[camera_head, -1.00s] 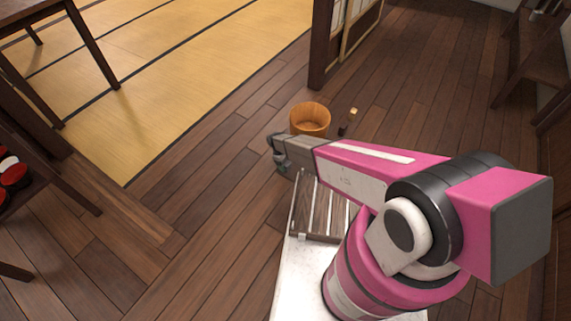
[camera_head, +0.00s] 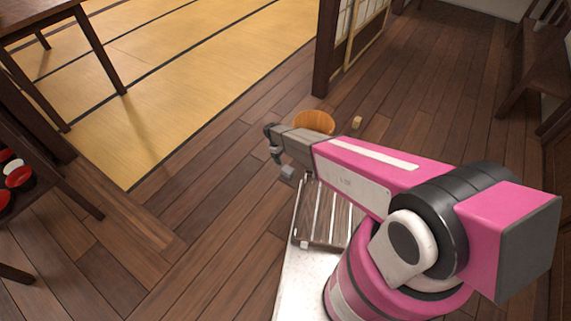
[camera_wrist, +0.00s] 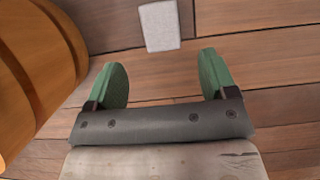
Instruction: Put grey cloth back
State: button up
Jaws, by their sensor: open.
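In the wrist view, a small flat light-grey rectangle (camera_wrist: 160,25), which looks like the grey cloth, lies on the wooden floor just beyond my fingertips. My gripper (camera_wrist: 164,82) is open, with its two green fingers apart and only bare floor between them. The rectangle is roughly centred ahead of the gap and apart from both fingers. In the head view, a small grey patch (camera_head: 287,172) shows just below the end of my arm; I cannot tell whether it is the cloth or part of my gripper.
A round wooden tub (camera_head: 314,121) stands on the floor behind my arm; it also fills the left of the wrist view (camera_wrist: 35,70), close to my left finger. A small tan-topped object (camera_head: 357,122) is right of the tub. Floor to the left is clear up to the tatami (camera_head: 190,65).

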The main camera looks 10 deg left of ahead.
jog(key=shift+v, duration=0.9)
jog(key=s+d+r+m+y, duration=0.1)
jog(key=s+d+r+m, duration=0.3)
jog(key=d+r, duration=0.9)
jog(key=s+d+r+m+t+y, duration=0.1)
jog(key=s+d+r+m, duration=0.3)
jog(key=d+r, duration=0.9)
jog(key=s+d+r+m+y, duration=0.2)
jog(key=s+d+r+m, duration=0.2)
jog(key=d+r, duration=1)
jog(key=shift+s+r+m+t, duration=0.4)
jog(key=shift+r+m, duration=0.1)
jog(key=shift+m, duration=0.3)
